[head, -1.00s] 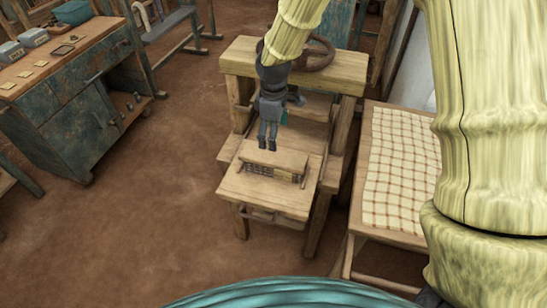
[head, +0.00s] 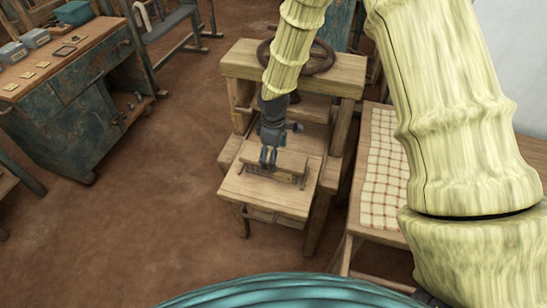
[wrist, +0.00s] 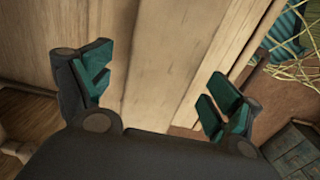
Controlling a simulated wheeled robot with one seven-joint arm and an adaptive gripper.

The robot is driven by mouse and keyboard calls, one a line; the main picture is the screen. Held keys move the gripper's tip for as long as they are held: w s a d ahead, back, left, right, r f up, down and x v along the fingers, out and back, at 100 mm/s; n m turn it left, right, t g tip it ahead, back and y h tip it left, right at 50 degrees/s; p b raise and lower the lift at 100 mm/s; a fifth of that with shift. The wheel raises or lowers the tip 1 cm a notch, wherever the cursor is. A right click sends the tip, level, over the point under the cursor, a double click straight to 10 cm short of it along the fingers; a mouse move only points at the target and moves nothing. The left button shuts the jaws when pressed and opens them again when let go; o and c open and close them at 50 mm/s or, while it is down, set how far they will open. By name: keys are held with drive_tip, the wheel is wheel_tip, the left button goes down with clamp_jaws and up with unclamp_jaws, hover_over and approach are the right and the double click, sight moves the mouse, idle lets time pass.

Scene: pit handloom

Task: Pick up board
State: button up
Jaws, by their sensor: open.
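The board (head: 291,163) is a pale, flat wooden piece. It lies over a dark, comb-like strip on the front table of the wooden stand in the head view. My gripper (head: 268,164) points down at the board's left part and hides some of it. In the wrist view my gripper (wrist: 160,88) is open, its teal fingertips wide apart with nothing held. Pale wood with long straight seams shows between and beyond the fingers. I cannot tell which of this wood is the board, or whether the fingers touch it.
The stand's thick top beam (head: 340,75) and a dark wheel (head: 318,58) rise behind my gripper. A bench with a checked cloth (head: 383,175) stands close on the right. A blue-green cabinet (head: 70,105) is at the left. The brown floor (head: 150,215) between is clear.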

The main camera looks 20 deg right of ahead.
drive_tip(key=shift+f, duration=0.25)
drive_tip(key=c, duration=1.2)
drive_tip(key=shift+r, duration=0.1)
